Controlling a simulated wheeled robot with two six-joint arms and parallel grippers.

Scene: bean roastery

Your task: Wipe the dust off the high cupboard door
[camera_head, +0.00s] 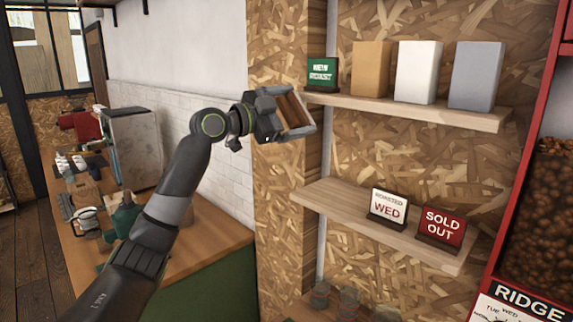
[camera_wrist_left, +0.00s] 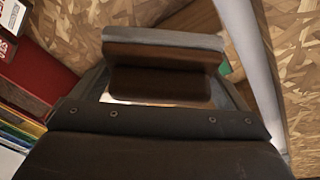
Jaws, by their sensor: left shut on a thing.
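My left gripper (camera_head: 291,112) is raised in front of the chipboard post, left of the upper shelf. It is shut on a brown block-like thing (camera_wrist_left: 160,82), which fills the space between the fingers in the left wrist view. What this thing is I cannot tell for sure. I cannot make out a cupboard door or dust in either view. My right gripper is not in view.
The upper shelf (camera_head: 400,107) holds a green sign (camera_head: 321,73) and three bags or boxes (camera_head: 417,72). The lower shelf (camera_head: 345,207) holds two signs (camera_head: 441,226). A red-framed bean bin (camera_head: 540,215) stands right. A cluttered counter (camera_head: 205,257) lies left.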

